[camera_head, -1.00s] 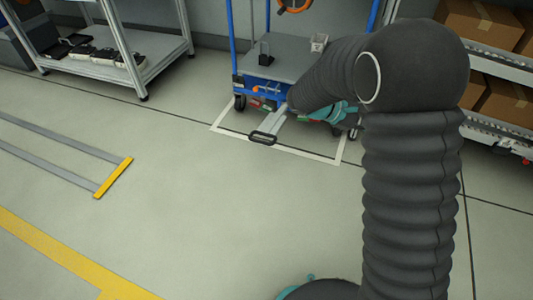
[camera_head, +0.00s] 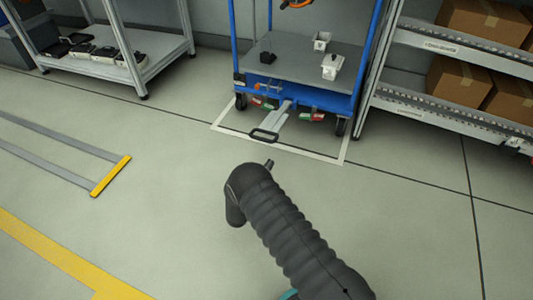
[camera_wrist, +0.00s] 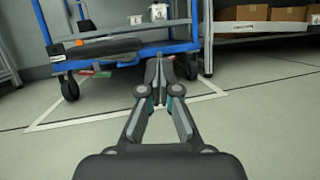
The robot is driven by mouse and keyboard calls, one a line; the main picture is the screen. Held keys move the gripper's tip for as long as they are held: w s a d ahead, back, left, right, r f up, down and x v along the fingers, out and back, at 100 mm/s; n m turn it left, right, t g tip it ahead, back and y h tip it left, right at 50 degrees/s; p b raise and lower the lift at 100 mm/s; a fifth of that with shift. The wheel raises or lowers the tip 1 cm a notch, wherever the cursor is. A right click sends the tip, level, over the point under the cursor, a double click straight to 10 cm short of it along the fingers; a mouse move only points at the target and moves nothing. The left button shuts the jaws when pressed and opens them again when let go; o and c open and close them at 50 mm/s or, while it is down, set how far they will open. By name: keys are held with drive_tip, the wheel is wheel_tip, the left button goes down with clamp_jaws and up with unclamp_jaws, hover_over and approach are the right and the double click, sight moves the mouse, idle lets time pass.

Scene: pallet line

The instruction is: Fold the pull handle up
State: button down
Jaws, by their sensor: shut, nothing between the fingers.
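The pull handle (camera_head: 264,136) is a dark loop at the end of a light grey drawbar (camera_head: 281,117). In the head view it is folded down, reaching out from the front of the blue trolley (camera_head: 297,93). My gripper (camera_head: 269,163) is in front of the handle, apart from it, and mostly hidden by my arm. In the wrist view my gripper (camera_wrist: 158,62) is shut and empty, pointing at the trolley (camera_wrist: 180,48). A dark grey shape crosses the trolley's front there; I cannot tell whether it is the handle.
A white floor outline (camera_head: 285,148) surrounds the trolley's front. A rack with cardboard boxes (camera_head: 457,80) stands at right, and a grey shelf cart (camera_head: 115,65) at left. A yellow-ended floor frame (camera_head: 110,176) lies at left. The floor between is clear.

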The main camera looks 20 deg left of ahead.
drive_tip(key=s+a+f+n+t+y, duration=0.1)
drive_tip(key=s+a+f+n+y, duration=0.2)
drive_tip(key=f, duration=0.3)
drive_tip(key=shift+s+a+f+y, duration=0.35)
drive_tip(key=shift+s+y, duration=0.15)
drive_tip(key=shift+y, duration=0.2)
drive_tip(key=w+d+r, duration=0.1)
drive_tip(key=w+r, duration=0.6)
drive_tip(key=w, duration=0.3)
drive_tip(key=shift+w+r, duration=0.2)
drive_tip(key=shift+w, duration=0.2)
